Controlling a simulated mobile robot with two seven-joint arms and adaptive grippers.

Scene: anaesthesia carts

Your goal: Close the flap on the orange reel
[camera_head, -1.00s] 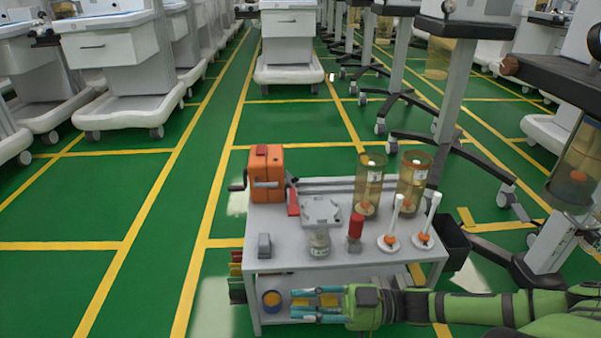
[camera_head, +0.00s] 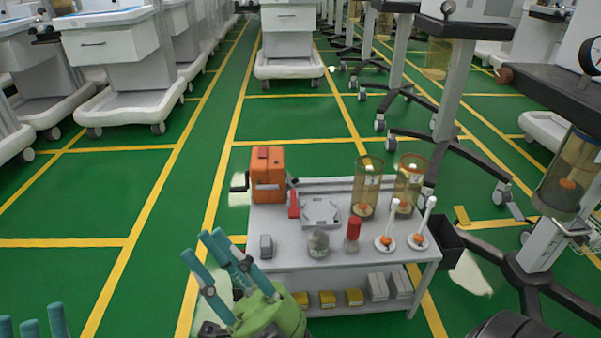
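The orange reel (camera_head: 268,176) stands upright at the back left corner of the grey cart's top, with a dark crank on its left side. My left gripper (camera_head: 32,323) shows only as spaced teal fingertips at the bottom left corner, far from the reel.
The cart top (camera_head: 285,250) also holds a red block (camera_head: 293,205), a grey plate (camera_head: 320,211), a jar (camera_head: 318,243), a red-capped bottle (camera_head: 352,235), two amber cylinders (camera_head: 366,190) and two white-stemmed pieces (camera_head: 387,242). Green floor is free left of the cart.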

